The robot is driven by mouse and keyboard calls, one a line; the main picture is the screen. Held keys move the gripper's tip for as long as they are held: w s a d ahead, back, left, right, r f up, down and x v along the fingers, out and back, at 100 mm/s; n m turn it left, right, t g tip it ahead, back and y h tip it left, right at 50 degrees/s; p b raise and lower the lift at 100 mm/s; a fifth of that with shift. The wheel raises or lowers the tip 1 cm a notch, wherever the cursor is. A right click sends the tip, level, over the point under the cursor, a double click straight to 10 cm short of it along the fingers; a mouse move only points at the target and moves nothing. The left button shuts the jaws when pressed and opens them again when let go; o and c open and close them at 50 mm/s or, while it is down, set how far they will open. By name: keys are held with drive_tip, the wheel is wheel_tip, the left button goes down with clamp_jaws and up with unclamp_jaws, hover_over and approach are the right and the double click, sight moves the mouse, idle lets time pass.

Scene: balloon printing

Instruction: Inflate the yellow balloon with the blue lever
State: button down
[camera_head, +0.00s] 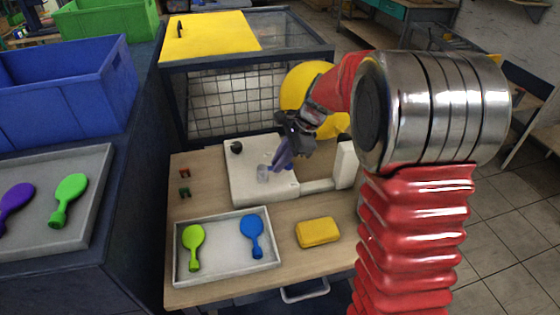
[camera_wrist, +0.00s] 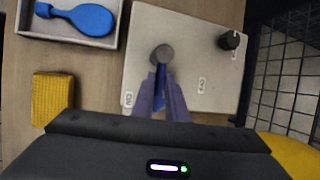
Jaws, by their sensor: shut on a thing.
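The large round yellow balloon (camera_head: 297,84) shows behind my arm in the head view, beside the wire-mesh box. Part of it is hidden by the arm. A yellow edge of it also shows at the lower right of the wrist view (camera_wrist: 297,154). The white machine base (camera_head: 245,178) lies on the wooden table. My gripper (camera_wrist: 161,98) is over this base, its purple fingers closed around the blue lever (camera_wrist: 160,76). The lever's round grey pivot (camera_wrist: 163,54) shows just beyond the fingertips; most of the lever is hidden between them. My gripper (camera_head: 278,163) also shows in the head view.
A black knob (camera_head: 236,147) sits on the base's corner. A tray (camera_head: 220,266) holds a green and a blue balloon. A yellow sponge (camera_head: 317,232) lies right of it. The mesh box (camera_head: 225,112) stands behind; a blue crate (camera_head: 60,95) is at left.

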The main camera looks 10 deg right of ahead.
drive_tip(key=shift+w, duration=0.15)
idle(0.5)
drive_tip(key=shift+w+n+g, duration=0.45)
drive_tip(key=shift+n+g, duration=0.05)
drive_tip(key=shift+n, duration=0.7)
drive_tip(key=w+n+g, duration=0.1)
drive_tip(key=n, duration=0.1)
drive_tip(key=shift+a+n, duration=0.1)
drive_tip(key=shift+n, duration=0.2)
drive_tip(key=w+n+g, duration=0.1)
drive_tip(key=n, duration=0.1)
drive_tip(key=w+a+n+g, duration=0.1)
drive_tip(key=n, duration=0.2)
drive_tip(key=shift+w+a, duration=0.1)
drive_tip(key=shift+a, duration=0.05)
drive_tip(key=n+g, duration=0.1)
drive_tip(key=n, duration=0.1)
drive_tip(key=w+a+n+h, duration=0.1)
drive_tip(key=n, duration=0.1)
drive_tip(key=shift+a+g, duration=0.15)
drive_tip(key=shift+g, duration=0.25)
drive_tip(key=shift+w+a+n+g+h, duration=0.1)
drive_tip(key=shift+a+n+g+h, duration=0.25)
drive_tip(key=shift+n, duration=0.65)
drive_tip(key=shift+w+a+n+g+h, duration=0.15)
drive_tip(key=shift+a+n+h, duration=0.25)
drive_tip(key=shift+n, duration=0.6)
drive_tip(key=shift+s+a, duration=0.1)
drive_tip(key=c, duration=1.8)
unclamp_jaws()
